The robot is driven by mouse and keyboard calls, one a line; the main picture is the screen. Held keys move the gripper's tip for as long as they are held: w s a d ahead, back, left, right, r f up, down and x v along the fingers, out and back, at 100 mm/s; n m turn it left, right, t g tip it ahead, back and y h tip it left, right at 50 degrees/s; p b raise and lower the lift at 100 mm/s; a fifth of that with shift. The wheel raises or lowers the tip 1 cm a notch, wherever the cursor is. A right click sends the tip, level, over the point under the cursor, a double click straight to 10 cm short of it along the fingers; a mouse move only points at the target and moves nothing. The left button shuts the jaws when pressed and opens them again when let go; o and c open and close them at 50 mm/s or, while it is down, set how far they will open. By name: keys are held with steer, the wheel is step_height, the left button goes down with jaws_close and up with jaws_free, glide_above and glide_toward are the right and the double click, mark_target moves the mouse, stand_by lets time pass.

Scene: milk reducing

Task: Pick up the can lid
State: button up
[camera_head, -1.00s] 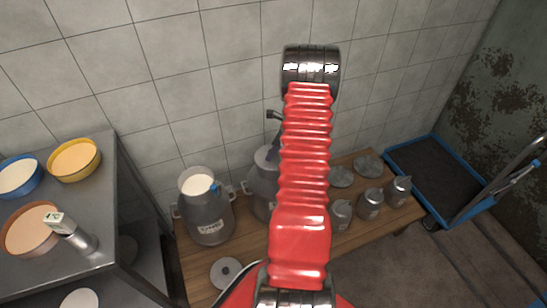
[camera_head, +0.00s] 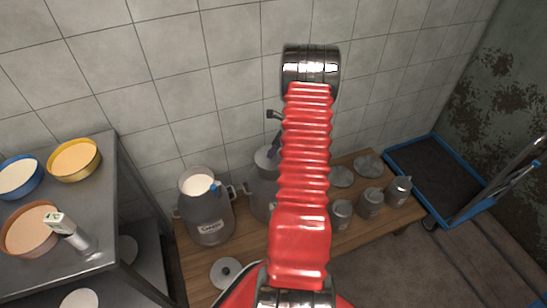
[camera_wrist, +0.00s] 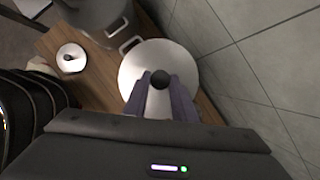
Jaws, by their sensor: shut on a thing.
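In the wrist view, my gripper (camera_wrist: 160,92) has its two fingers on either side of the dark round knob of a pale can lid (camera_wrist: 138,68), shut on it. The lid shows as a wide disc below the fingers. In the head view, my red arm hides much of this spot; part of the lid (camera_head: 264,158) and my gripper (camera_head: 274,138) show at its left edge, over a grey milk can (camera_head: 262,195). I cannot tell whether the lid still touches the can.
An open can of milk (camera_head: 208,218) stands to the left. A loose lid (camera_head: 226,272) lies on the wooden bench (camera_head: 190,270). Small cans (camera_head: 371,204) and flat lids (camera_head: 368,166) are on the right. The tiled wall (camera_wrist: 255,50) is close by. A metal shelf (camera_head: 105,190) holds bowls.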

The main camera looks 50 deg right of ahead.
jaws_close()
step_height(320, 180, up, 10)
stand_by(0.8)
stand_by(0.3)
steer(key=shift+f, duration=0.15)
steer(key=shift+f, duration=0.2)
